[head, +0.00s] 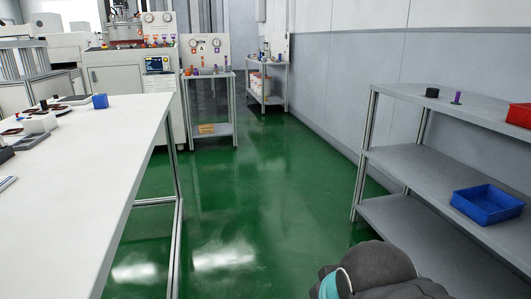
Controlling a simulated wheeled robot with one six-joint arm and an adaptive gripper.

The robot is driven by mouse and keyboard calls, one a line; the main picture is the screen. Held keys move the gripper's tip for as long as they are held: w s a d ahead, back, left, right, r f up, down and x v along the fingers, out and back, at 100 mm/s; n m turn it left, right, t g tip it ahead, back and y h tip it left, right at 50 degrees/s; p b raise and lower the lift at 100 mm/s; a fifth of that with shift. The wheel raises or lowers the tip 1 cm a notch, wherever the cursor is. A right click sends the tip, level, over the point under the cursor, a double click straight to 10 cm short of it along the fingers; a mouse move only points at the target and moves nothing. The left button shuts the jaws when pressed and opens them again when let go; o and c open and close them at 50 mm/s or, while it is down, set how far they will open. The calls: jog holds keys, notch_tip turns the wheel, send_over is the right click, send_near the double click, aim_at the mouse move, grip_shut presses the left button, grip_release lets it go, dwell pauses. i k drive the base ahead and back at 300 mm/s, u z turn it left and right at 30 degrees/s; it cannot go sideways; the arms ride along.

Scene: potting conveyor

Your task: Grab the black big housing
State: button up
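A short black cylinder (432,92), which may be the black big housing, stands on the top board of the grey shelf rack on the right. Other small black pieces are on the white table at left, one of them upright (43,105) by a white block; they are too small to tell what they are. My gripper is not in view; only a dark grey rounded part of my arm with a teal band shows at the bottom right, below and in front of the rack.
A purple pin (457,97) stands beside the cylinder on the grey rack (480,118); a red bin (519,115) is farther right. A blue bin (486,204) sits on the middle board. The white table (110,150) bounds the left. Green floor (250,200) between is clear.

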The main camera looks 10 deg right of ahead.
aim_at(433, 92)
jog(key=z, duration=0.35)
jog(key=i, duration=1.95)
jog(key=z, duration=0.45)
